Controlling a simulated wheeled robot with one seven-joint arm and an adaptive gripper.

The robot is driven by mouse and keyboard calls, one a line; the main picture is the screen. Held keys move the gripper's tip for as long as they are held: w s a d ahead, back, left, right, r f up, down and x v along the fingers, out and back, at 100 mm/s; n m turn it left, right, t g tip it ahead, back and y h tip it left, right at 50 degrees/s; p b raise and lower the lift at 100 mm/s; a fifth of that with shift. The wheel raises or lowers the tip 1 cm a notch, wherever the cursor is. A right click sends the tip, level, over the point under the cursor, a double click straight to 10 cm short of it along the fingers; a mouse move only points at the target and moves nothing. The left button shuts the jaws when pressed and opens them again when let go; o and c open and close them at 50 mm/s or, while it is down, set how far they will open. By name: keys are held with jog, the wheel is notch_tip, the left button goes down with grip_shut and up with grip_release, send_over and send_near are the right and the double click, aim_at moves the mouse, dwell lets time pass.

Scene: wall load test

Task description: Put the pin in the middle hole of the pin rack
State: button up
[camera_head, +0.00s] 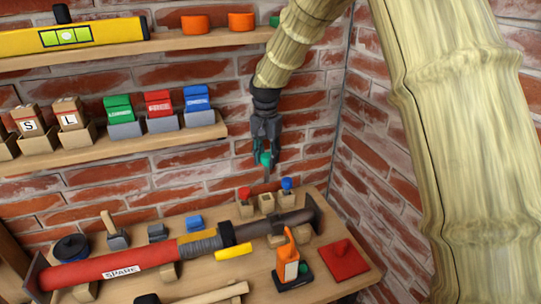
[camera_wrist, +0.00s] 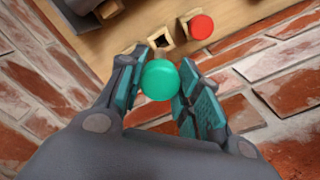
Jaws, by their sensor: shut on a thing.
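My gripper (camera_head: 265,152) is shut on a green-headed pin (camera_head: 267,160), whose thin shaft points down in the head view. The wrist view shows the round green head (camera_wrist: 160,80) between the two fingers (camera_wrist: 155,92). The pin rack's middle block (camera_head: 266,203) is below the pin, apart from it, and carries no pin. In the wrist view its dark square hole (camera_wrist: 161,41) is open. A red pin (camera_head: 244,193) stands in the left block and a blue pin (camera_head: 287,184) in the right one. The wrist view shows the red pin (camera_wrist: 201,27); the blue one is hidden there.
A large red tube (camera_head: 95,273) marked SPARE and a grey bar lie across the bench just in front of the rack. An orange bottle-like item (camera_head: 288,259) and a red plate (camera_head: 343,261) are nearer. The brick wall is close behind; a shelf (camera_head: 150,142) holds coloured bins.

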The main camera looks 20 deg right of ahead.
aim_at(266, 182)
jog(key=shift+w+a+f+b, duration=0.1)
jog(key=shift+a+f+b, duration=0.15)
jog(key=shift+f+b, duration=0.35)
jog(key=shift+d+f+b, duration=0.15)
jog(key=shift+f+b, duration=1.15)
jog(key=shift+f, duration=0.6)
jog(key=shift+r+p, duration=0.1)
jog(key=shift+p, duration=0.85)
jog(key=shift+f, duration=2.3)
dwell(0.7)
jog(key=o, duration=1.7)
jog(key=shift+r, duration=0.1)
